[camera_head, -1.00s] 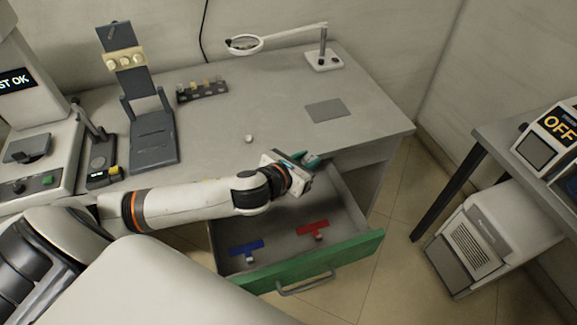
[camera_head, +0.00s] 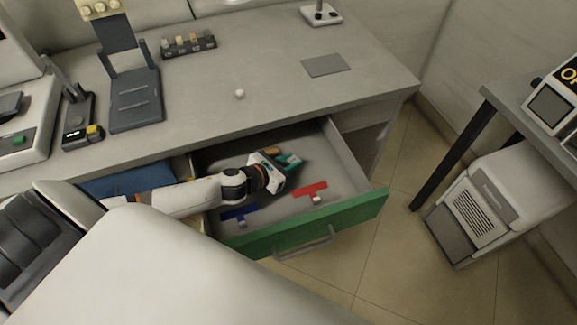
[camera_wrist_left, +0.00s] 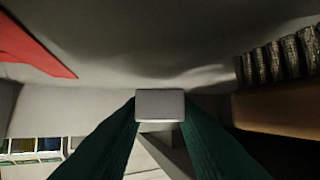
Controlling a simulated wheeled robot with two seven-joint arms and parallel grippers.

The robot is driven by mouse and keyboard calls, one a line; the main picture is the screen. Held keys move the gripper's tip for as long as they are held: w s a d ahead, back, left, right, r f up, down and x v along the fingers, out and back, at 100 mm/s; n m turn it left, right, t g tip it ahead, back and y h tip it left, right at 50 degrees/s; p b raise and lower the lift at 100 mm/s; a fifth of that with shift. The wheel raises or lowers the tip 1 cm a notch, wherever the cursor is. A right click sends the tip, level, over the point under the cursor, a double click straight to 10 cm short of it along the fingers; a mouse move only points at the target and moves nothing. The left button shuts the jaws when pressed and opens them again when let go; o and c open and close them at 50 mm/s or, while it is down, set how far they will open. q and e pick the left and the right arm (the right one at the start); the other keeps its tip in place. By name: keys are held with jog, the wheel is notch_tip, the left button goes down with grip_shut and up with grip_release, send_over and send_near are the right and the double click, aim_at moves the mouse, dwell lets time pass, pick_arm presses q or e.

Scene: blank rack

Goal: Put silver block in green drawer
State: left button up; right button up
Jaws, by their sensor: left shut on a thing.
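The green drawer (camera_head: 345,217) is pulled open under the desk. My left gripper (camera_head: 293,161) is inside the drawer's opening, toward the back. In the left wrist view its dark green fingers are shut on a small silver block (camera_wrist_left: 160,104), with a pale surface around it. I cannot tell whether the block touches the drawer floor. My right gripper is not in view.
In the drawer lie a blue T-shaped piece (camera_head: 239,213) and a red one (camera_head: 309,189), each with a small pale piece. An orange-brown thing (camera_head: 272,151) is beside my gripper. A small white round object (camera_head: 239,94) sits on the grey desk (camera_head: 200,105).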

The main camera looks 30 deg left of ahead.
pick_arm(q)
jog(key=shift+f, duration=0.9)
jog(key=shift+f, duration=0.1)
jog(key=o, duration=1.1)
jog(key=shift+f, duration=0.1)
jog(key=shift+c, duration=0.2)
jog(key=shift+r, duration=0.35)
jog(key=v, duration=1)
jog(key=shift+s+a, duration=0.1)
jog(key=shift+s, duration=0.2)
jog(key=shift+s+a+r, duration=0.2)
jog(key=shift+s+r, duration=0.1)
jog(key=shift+s, duration=0.3)
